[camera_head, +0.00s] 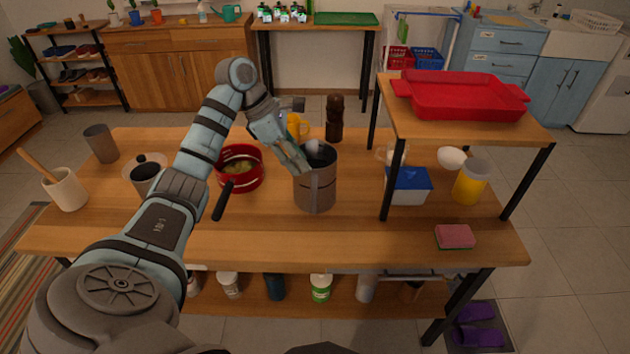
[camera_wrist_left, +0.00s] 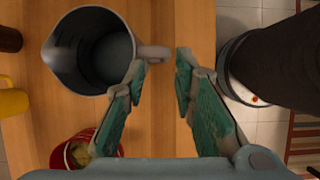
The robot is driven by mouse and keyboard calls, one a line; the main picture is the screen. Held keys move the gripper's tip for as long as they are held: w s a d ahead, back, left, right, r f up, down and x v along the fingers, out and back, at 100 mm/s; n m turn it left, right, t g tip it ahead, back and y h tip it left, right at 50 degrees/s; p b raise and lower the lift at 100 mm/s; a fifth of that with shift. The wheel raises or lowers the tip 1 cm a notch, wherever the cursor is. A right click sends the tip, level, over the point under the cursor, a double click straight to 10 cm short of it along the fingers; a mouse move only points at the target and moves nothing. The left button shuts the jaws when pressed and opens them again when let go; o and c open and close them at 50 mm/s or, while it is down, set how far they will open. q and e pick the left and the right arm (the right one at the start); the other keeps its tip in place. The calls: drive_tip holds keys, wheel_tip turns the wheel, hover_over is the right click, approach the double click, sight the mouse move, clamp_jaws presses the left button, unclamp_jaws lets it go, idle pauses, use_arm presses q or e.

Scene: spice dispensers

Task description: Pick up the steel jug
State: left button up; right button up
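The steel jug (camera_head: 316,186) stands upright on the wooden table, near its middle. In the left wrist view the open-topped jug (camera_wrist_left: 92,50) is seen from above, its handle (camera_wrist_left: 152,52) pointing right. My left gripper (camera_head: 301,160) is at the jug's upper part in the head view and partly covers it. In the left wrist view my left gripper (camera_wrist_left: 162,64) is open, with the handle's end reaching into the gap between the fingertips, nearer the left finger. I cannot tell whether that finger touches it. My right gripper is in neither view.
A red pot (camera_head: 253,181) with food stands left of the jug. A yellow mug (camera_head: 299,125) and dark pepper mill (camera_head: 334,118) stand behind. To the right, a raised shelf (camera_head: 440,130) bears a red tray (camera_head: 463,108). The table front near the jug is clear.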

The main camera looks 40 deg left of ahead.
sight(314, 199)
use_arm(q)
drive_tip(key=shift+g+y, duration=0.3)
drive_tip(key=shift+g, duration=0.1)
drive_tip(key=b+x, duration=0.2)
drive_tip(key=x, duration=0.2)
drive_tip(key=b+x, duration=0.2)
drive_tip(key=x, duration=0.2)
drive_tip(key=s+b+x, duration=0.1)
drive_tip(key=b+x, duration=0.2)
drive_tip(key=x, duration=0.2)
drive_tip(key=shift+s+a+f, duration=0.1)
drive_tip(key=shift+a+f, duration=0.25)
clamp_jaws()
